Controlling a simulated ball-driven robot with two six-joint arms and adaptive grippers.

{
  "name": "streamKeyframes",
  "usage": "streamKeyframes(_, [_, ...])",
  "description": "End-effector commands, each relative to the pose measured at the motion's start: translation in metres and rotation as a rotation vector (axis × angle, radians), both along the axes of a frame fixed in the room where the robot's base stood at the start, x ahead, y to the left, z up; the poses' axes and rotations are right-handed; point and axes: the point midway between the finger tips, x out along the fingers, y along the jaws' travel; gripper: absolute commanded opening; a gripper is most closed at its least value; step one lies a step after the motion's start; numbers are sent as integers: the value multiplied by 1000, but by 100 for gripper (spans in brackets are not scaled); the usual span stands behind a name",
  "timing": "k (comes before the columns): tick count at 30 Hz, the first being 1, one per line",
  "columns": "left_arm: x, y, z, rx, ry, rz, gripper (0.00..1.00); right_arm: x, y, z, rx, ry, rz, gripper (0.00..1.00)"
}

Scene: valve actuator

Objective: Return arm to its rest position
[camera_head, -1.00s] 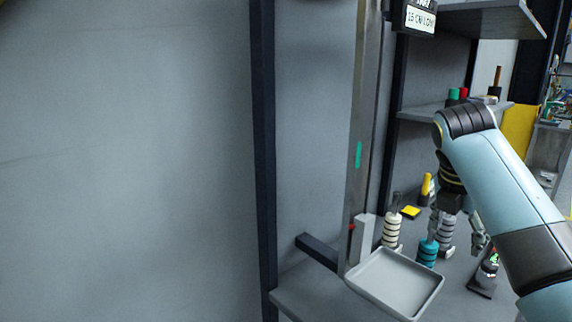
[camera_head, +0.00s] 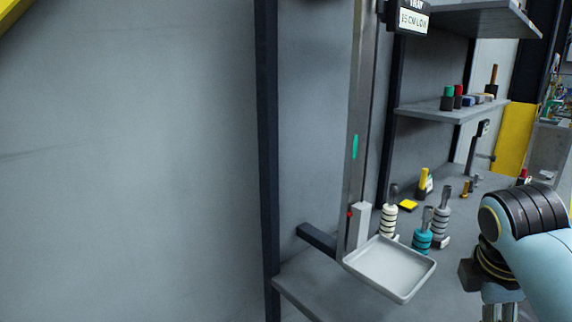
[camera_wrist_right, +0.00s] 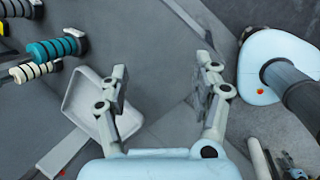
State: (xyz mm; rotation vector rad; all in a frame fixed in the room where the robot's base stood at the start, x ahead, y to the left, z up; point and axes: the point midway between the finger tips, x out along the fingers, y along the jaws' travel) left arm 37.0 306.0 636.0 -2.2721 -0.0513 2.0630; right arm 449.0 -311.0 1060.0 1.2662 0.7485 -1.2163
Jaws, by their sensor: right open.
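My right arm comes in from the right in the head view, and its gripper (camera_head: 499,311) is partly cut off at the lower edge. In the right wrist view my right gripper (camera_wrist_right: 163,90) is open, with nothing between its fingers. The left finger overlaps the edge of a grey tray (camera_wrist_right: 78,98) in that view. The tray also shows in the head view (camera_head: 393,268), left of the arm, and looks empty. My left gripper is not in view.
On the bench stand a cream ribbed actuator (camera_head: 388,220), a teal one (camera_head: 423,238) and a grey one (camera_head: 441,222). A yellow block (camera_head: 408,205) lies behind them. A shelf (camera_head: 450,108) with small items and a vertical post (camera_head: 358,130) stand behind the bench.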

Motion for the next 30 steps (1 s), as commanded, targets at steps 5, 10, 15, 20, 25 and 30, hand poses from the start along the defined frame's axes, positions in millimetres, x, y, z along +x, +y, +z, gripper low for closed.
streamKeyframes(5, [-5,0,-1,0,8,1,40,-75,9,-20,156,-114,-380,65])
streamKeyframes(10, [1,0,0,0,-1,0,40,-130,19,-20,295,-195,-696,65])
streamKeyframes(15, [2,0,0,0,-4,0,40,-168,28,-14,399,-236,-922,65])
streamKeyframes(20, [5,0,0,0,-7,-1,40,-198,36,-5,481,-259,-1103,65])
streamKeyframes(25, [5,0,-6,0,-8,-1,40,-213,40,-17,532,-266,-1236,65])
streamKeyframes(30, [1,0,-22,0,-3,0,40,-204,36,-73,520,-253,-1242,65])
